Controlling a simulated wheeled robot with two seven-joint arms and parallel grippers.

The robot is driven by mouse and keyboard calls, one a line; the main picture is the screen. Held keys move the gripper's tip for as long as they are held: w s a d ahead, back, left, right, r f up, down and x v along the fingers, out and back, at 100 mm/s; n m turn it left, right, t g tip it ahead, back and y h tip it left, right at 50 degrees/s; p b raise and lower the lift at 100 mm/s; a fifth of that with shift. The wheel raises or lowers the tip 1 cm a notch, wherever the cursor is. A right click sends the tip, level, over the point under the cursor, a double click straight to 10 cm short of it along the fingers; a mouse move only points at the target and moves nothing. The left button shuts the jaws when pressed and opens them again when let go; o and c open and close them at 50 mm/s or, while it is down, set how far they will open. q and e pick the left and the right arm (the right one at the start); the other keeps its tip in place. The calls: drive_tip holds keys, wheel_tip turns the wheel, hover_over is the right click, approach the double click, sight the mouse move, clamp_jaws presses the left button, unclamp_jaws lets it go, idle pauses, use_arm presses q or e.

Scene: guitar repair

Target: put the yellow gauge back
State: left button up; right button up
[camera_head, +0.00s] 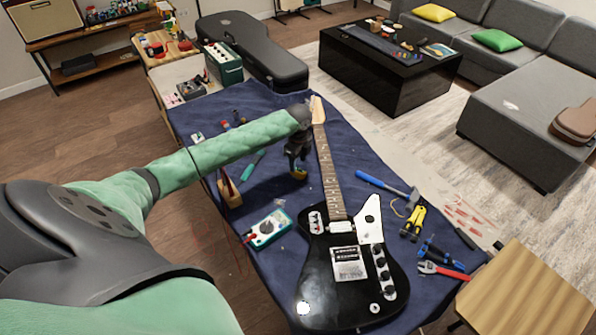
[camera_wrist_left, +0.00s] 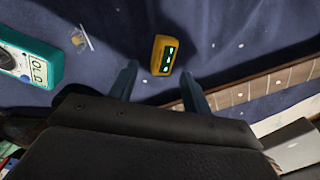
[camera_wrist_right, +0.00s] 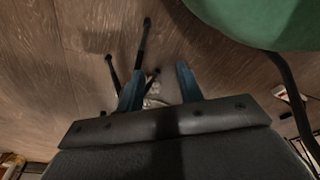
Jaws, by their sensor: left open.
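The small yellow gauge (camera_head: 299,174), with a dark display, lies on the blue cloth to the left of the guitar neck. It also shows in the left wrist view (camera_wrist_left: 164,55), just beyond the fingertips and roughly centred between them. My left gripper (camera_head: 296,160) points down right above the gauge and partly hides it. In the left wrist view its two fingers (camera_wrist_left: 157,80) are apart with nothing between them. My right gripper is out of the head view. In the right wrist view its fingers (camera_wrist_right: 158,82) are apart and empty over the wooden floor.
The black guitar (camera_head: 320,272) lies on the blue-covered table, its neck close to my left gripper. A teal multimeter (camera_head: 268,229) and a wooden tool block (camera_head: 229,194) lie to the left. A hammer (camera_head: 388,187) and pliers (camera_head: 441,270) lie right of the guitar.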

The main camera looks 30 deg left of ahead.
sight(298, 171)
use_arm(q)
wheel_tip(298, 171, up, 7)
drive_tip(key=b, duration=0.1)
drive_tip(key=shift+b, duration=0.35)
use_arm(e)
drive_tip(key=shift+w+a+r, duration=0.4)
drive_tip(key=shift+w+r, duration=0.25)
drive_tip(key=shift+r, duration=0.05)
drive_tip(key=shift+w+a+r, duration=0.35)
drive_tip(key=shift+w+r, duration=0.3)
drive_tip(key=shift+r, duration=0.05)
